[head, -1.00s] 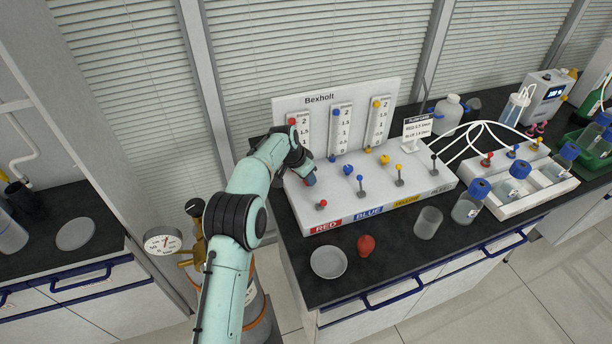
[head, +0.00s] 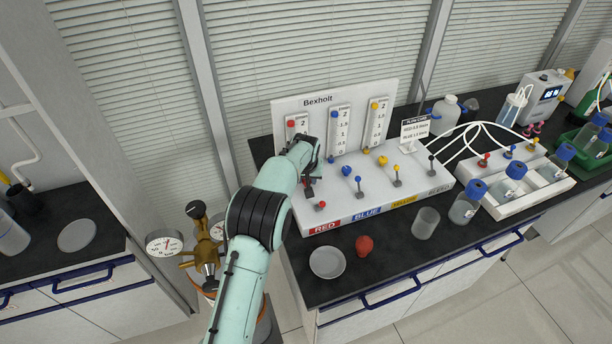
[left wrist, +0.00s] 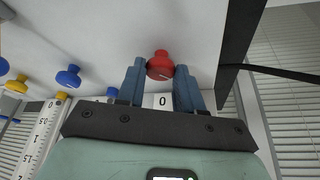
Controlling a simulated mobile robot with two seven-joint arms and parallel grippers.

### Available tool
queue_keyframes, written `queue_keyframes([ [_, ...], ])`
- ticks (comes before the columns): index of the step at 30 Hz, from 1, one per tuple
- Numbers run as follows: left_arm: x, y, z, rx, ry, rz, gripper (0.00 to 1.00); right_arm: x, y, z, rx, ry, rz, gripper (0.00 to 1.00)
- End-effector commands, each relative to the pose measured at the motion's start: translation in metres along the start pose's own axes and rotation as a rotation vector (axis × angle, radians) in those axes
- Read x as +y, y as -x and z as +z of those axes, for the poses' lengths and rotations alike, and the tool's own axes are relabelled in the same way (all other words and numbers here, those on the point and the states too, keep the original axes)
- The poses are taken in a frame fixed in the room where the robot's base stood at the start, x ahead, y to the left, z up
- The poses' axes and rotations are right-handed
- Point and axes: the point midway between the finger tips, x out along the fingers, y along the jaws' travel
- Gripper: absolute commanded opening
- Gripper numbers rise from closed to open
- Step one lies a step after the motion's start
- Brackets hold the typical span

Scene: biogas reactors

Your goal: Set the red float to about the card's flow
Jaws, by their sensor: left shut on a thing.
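My left gripper (left wrist: 160,75) is shut on the red knob (left wrist: 160,65) at the foot of the red flow tube. In the head view my left gripper (head: 309,187) is low at the left end of the white Bexholt panel, and my wrist hides that knob. The red flow scale (head: 300,126) shows only its top part, near the 2 mark. The red float is hidden behind my arm. In the left wrist view a 0 mark shows behind the fingers, but no red float. The flow card (head: 415,129) has a RED line and a BLUE line; its small figures are hard to read.
A blue knob (head: 346,170) and a yellow knob (head: 383,160) stand to the right. Toggle levers line the panel's front, with a red one (head: 320,205) close to my gripper. A dish (head: 327,262), a red bulb (head: 364,245) and a beaker (head: 425,223) stand in front.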

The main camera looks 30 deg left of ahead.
Motion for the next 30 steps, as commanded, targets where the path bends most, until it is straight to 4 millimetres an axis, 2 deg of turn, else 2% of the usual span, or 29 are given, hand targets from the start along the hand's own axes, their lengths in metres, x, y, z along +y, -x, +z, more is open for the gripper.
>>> queue_keyframes([
  [6, 0.003, 0.002, -0.002, 0.001, 0.155, -0.065, 0.05, -0.008, 0.011, -0.01, 0.013, 0.005, -0.004, 0.65],
  [15, 0.004, 0.001, -0.002, 0.002, 0.296, -0.121, 0.05, -0.013, 0.02, -0.019, 0.023, 0.008, -0.008, 0.65],
  [30, 0.003, 0.0, -0.001, 0.001, 0.347, -0.142, 0.05, -0.015, 0.022, -0.021, 0.026, 0.009, -0.009, 0.65],
])
